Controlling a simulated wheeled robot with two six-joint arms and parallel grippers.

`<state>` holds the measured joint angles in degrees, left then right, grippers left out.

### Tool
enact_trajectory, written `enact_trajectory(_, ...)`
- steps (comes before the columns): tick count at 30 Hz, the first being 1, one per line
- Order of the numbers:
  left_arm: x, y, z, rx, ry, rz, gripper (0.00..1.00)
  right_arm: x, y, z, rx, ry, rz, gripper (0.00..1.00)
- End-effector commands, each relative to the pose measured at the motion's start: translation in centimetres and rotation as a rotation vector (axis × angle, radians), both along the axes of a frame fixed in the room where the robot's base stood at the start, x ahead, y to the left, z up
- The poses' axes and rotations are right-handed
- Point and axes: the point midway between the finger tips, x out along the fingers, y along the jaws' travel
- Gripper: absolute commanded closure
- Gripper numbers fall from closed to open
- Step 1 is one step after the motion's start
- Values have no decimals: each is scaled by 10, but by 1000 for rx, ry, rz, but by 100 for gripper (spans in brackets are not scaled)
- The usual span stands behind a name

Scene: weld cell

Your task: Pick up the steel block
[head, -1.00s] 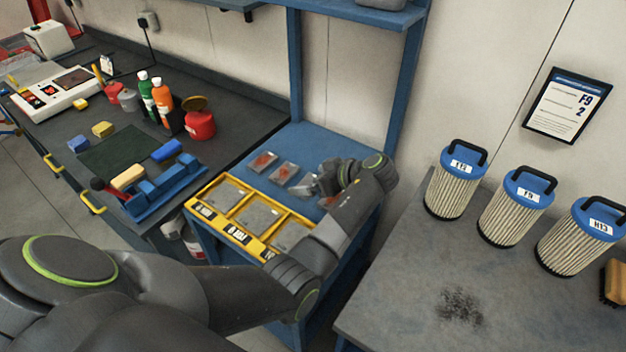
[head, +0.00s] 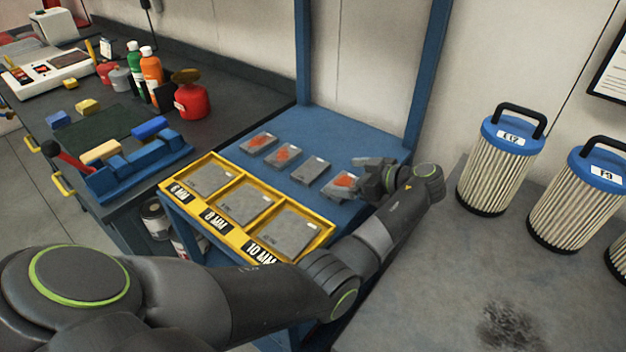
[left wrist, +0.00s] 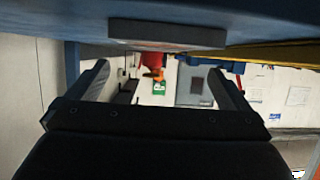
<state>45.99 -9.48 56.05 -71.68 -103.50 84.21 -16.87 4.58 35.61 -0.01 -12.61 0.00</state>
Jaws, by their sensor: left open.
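Small flat grey steel blocks lie in a row on the blue bench top. One is plain grey (head: 311,171). The others bear orange-red marks: the left one (head: 259,143), the middle one (head: 283,155) and the right one (head: 341,186). My left gripper (head: 364,177) is low over the bench, beside the right marked block, open and empty. In the left wrist view a grey block (left wrist: 167,34) shows edge-on against the blue surface, beyond the spread fingers (left wrist: 162,78), with a reddish tint on its face. My right gripper is not in view.
A yellow tray (head: 218,234) with labelled compartments holding grey plates borders the bench front. A blue post (head: 427,80) rises behind. Filter canisters (head: 497,165) stand on the grey table at right. The dark bench at left holds bottles, a red can (head: 192,101) and a blue fixture (head: 135,173).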

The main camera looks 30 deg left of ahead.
Motion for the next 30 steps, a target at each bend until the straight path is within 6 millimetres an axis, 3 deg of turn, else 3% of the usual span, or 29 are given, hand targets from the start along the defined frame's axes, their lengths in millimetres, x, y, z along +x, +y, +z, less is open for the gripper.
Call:
enact_trajectory(12,3,31,-14,2,-1,3,0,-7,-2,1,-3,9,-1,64)
enact_trajectory(21,7,68,-30,3,-1,1,0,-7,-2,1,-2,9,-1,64)
enact_trajectory(27,7,69,-31,1,-2,1,0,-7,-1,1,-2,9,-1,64)
enact_trajectory(30,7,69,-31,1,-2,1,10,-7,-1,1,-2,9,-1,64)
